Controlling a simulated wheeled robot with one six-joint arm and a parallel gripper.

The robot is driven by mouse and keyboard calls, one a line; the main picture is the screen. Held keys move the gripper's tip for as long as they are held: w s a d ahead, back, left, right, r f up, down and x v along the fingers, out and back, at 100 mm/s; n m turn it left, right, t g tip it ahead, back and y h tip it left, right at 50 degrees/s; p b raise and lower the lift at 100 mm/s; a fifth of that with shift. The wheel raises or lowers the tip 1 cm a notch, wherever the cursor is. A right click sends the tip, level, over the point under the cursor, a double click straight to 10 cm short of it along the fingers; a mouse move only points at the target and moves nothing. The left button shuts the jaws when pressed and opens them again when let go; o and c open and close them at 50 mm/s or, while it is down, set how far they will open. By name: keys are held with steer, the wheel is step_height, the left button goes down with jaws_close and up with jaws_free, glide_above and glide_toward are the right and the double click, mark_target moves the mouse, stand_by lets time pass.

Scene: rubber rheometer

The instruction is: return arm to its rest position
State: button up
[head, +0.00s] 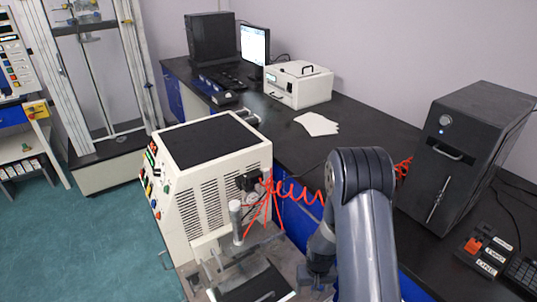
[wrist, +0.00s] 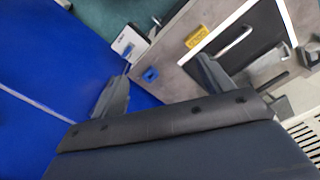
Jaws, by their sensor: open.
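My arm (head: 365,220) rises at the lower right of the middle in the head view, bent over at its top. My gripper (head: 318,278) hangs low beside the rheometer's front table, partly hidden by the arm. In the wrist view my gripper (wrist: 160,90) shows two fingers spread wide apart with nothing between them. The beige rheometer (head: 205,190) stands left of the arm. Its metal work surface also shows at the upper right in the wrist view (wrist: 180,62).
A black bench (head: 365,139) with blue cabinet fronts (wrist: 50,70) runs behind and beside the arm. A coiled red hose (head: 300,192) hangs between rheometer and arm. A dark cabinet (head: 465,150) stands at right. White sheets (head: 317,124) lie on the bench. Green floor (head: 90,240) is clear at left.

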steer(key=shift+s+d+r+m+p, duration=0.35)
steer(key=shift+r+p, duration=0.4)
steer(key=shift+p, duration=0.5)
steer(key=shift+s, duration=0.1)
